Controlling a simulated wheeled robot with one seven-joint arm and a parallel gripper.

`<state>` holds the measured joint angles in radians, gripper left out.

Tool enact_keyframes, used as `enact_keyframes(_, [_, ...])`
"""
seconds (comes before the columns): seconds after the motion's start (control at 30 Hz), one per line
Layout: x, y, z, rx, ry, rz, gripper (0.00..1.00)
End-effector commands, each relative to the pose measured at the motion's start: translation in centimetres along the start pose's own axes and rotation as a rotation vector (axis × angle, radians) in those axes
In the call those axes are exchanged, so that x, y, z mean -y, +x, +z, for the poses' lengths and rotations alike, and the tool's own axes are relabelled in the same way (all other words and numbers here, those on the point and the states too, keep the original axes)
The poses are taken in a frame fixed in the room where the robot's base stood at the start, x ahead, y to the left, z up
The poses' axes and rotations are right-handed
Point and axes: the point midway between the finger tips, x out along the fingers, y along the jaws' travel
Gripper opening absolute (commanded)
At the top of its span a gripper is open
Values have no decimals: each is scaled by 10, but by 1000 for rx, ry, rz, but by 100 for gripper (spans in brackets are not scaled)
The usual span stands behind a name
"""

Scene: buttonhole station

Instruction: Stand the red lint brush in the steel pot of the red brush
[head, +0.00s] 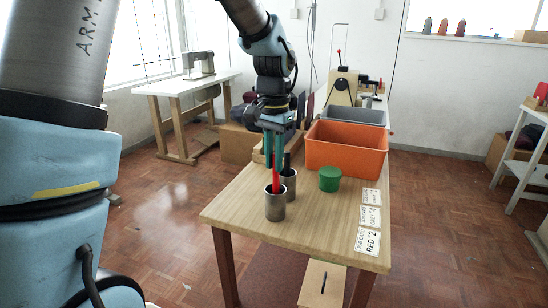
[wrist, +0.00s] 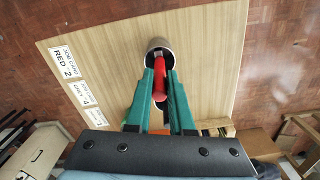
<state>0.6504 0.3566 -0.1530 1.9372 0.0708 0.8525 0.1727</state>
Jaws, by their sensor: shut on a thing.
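The red lint brush (head: 276,178) is upright between the green fingers of my gripper (head: 273,162), which is shut on it. In the wrist view the red brush (wrist: 159,82) also shows between the fingertips (wrist: 160,70). Its lower end is at the mouth of the front steel pot (head: 275,208) and appears to reach inside; how deep, I cannot tell. The pot's mouth shows in the wrist view (wrist: 160,42). The pot stands upright near the left front of the table. A second steel pot (head: 289,187) with a dark-handled brush (head: 287,161) stands just behind it.
A green round tub (head: 330,179) stands right of the pots on the wooden table (head: 315,220). An orange bin (head: 345,152) and a grey bin (head: 355,117) are behind. Job cards, including RED 2 (head: 368,242), lie along the right edge. The table's front middle is clear.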

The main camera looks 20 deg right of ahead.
Motion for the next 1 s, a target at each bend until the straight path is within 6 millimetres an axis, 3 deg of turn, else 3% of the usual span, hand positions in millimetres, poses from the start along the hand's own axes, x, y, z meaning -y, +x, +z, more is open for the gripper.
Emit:
enact_keyframes(0.13, [0,0,0,0,0,0,0])
enact_keyframes(0.17, [0,0,0,0,0,0,23])
enact_keyframes(0.47, [0,0,0,0,0,0,56])
enact_keyframes(0.77, [0,-3,0,-1,0,0,56])
enact_keyframes(1.0, [0,-39,-1,-6,-1,-1,56])
